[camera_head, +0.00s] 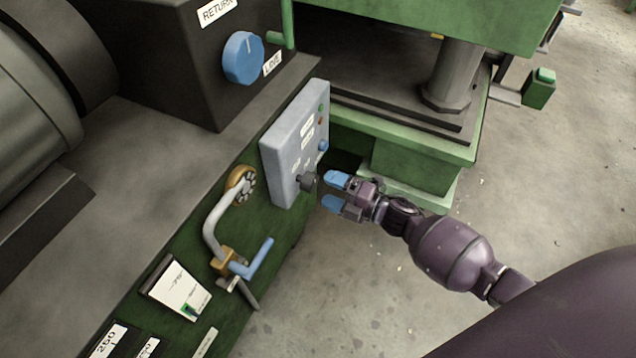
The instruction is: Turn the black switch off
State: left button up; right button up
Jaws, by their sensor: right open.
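The black switch (307,182) is a small dark knob low on the front of a grey control box (283,158). The box is fixed to the green side of a machine. My right gripper (334,190) has blue fingertips and comes in from the right. It is open, with its fingertips just right of the black switch and pointing toward it. A small gap seems to show between them, but contact is hard to judge. The switch's exact setting is too small to read. My left gripper is not in view.
A blue knob (243,57) sits on a dark box above. A bent pipe with a blue-handled valve (252,259) sticks out below left of the control box. A green press (418,150) stands behind. Open concrete floor (370,300) lies to the lower right.

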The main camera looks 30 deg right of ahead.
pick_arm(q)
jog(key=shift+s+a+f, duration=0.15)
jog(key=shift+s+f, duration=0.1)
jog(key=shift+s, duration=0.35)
pick_arm(e)
jog(key=shift+v, duration=2.65)
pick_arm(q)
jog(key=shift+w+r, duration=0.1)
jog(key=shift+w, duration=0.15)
